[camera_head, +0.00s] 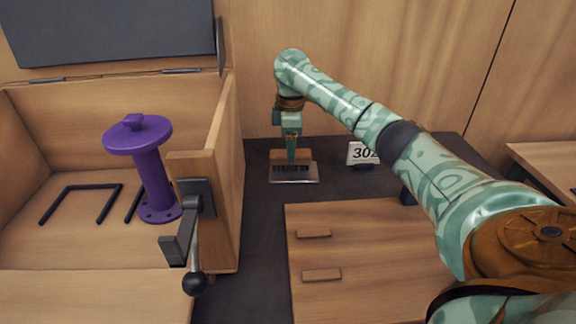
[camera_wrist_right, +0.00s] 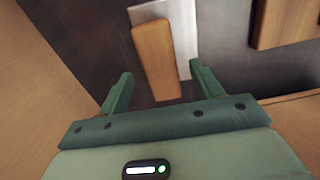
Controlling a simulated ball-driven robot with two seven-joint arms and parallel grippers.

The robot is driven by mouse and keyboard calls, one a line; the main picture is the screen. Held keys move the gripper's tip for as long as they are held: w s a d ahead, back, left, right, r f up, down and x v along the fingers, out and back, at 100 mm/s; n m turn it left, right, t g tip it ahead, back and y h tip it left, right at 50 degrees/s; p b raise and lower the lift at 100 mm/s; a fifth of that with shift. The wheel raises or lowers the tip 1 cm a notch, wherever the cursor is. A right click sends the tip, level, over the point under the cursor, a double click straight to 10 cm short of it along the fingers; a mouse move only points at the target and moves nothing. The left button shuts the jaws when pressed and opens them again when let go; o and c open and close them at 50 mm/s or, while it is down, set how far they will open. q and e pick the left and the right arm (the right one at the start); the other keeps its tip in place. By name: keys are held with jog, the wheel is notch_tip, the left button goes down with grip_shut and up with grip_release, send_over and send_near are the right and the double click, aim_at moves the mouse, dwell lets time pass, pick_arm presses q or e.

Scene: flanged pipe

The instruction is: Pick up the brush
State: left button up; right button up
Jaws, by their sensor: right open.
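The brush (camera_head: 291,156) has a wooden block for a back and dark bristles below it. It sits on a flat silver plate (camera_head: 294,179) on the dark surface. In the right wrist view the brush's wooden back (camera_wrist_right: 155,45) lies partly over the plate (camera_wrist_right: 182,30). My right gripper (camera_head: 291,155) points down over the brush. Its fingers are spread in the wrist view (camera_wrist_right: 161,70), one on each side of the wooden back's near end. I cannot tell whether they touch it. My left gripper is not in view.
A purple flanged pipe (camera_head: 152,175) stands in a wooden box at left, near black U-shaped bars (camera_head: 82,188). The box wall with a black-knobbed lever (camera_head: 194,250) is left of the brush. A number sign (camera_head: 361,153) stands right; a wooden drawer unit (camera_head: 370,260) is in front.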

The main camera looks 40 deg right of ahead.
notch_tip(320, 180, down, 4)
jog(key=shift+w+r+b, duration=0.1)
jog(key=shift+b, duration=0.8)
jog(key=shift+r, duration=0.2)
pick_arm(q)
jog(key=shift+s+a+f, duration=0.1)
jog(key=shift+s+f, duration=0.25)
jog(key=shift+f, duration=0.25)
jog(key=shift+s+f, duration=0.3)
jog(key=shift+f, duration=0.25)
pick_arm(e)
jog(key=c, duration=1.1)
